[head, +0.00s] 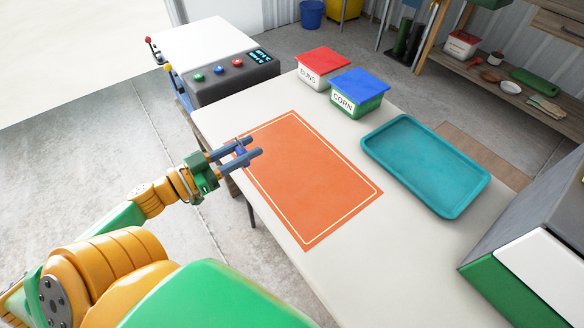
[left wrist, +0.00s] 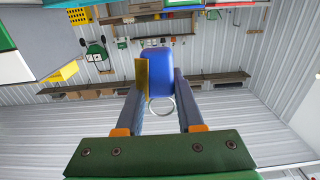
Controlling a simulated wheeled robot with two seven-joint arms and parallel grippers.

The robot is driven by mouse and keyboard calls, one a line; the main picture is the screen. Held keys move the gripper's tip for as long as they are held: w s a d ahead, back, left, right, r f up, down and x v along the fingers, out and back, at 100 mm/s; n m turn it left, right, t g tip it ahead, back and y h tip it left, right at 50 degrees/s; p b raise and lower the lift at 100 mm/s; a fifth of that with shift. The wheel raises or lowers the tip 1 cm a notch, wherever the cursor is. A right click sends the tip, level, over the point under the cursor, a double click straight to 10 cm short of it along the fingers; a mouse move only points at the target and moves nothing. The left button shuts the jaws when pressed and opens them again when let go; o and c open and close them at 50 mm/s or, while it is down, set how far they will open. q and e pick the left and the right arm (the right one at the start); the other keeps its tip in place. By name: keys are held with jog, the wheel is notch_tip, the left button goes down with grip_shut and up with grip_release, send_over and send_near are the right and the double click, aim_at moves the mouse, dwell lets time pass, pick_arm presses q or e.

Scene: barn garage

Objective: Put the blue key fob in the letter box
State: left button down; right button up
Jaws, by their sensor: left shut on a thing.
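The blue key fob (left wrist: 156,66) is between the fingers of my left gripper (head: 253,147), with its metal ring (left wrist: 162,106) hanging toward the palm in the left wrist view. In the head view only a small blue part of the fob (head: 241,149) shows between the fingers. A flat yellow-brown piece (left wrist: 141,74) lies beside the fob against one finger; I cannot tell what it is. The left gripper is shut on the fob, over the left edge of the orange mat. I cannot make out a letter box for certain. My right gripper is not in view.
The orange mat (head: 310,175) lies bare on the white table (head: 350,265). A teal tray (head: 425,165) is empty. Red-lidded (head: 322,68) and blue-lidded (head: 357,92) tubs stand at the back. A grey, green and white box (head: 530,250) stands at the right. A button console (head: 232,80) is behind.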

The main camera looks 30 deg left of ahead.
pick_arm(q)
jog(key=w+d+f, duration=0.2)
jog(key=w+d+f+b, duration=0.1)
jog(key=d+f, duration=0.1)
jog(key=w+d+f+b, duration=0.1)
jog(key=w+d+f, duration=0.1)
jog(key=f, duration=0.1)
jog(key=shift+w+d, duration=0.1)
jog(key=shift+w, duration=0.25)
jog(key=f, duration=0.1)
jog(key=f+b, duration=0.1)
jog(key=f, duration=0.1)
jog(key=shift+w+d+f+b, duration=0.25)
jog(key=shift+d+f+b, duration=0.1)
jog(key=shift+f+b, duration=0.05)
jog(key=shift+f, duration=0.15)
jog(key=c, duration=0.5)
grip_release()
jog(key=shift+c, duration=0.2)
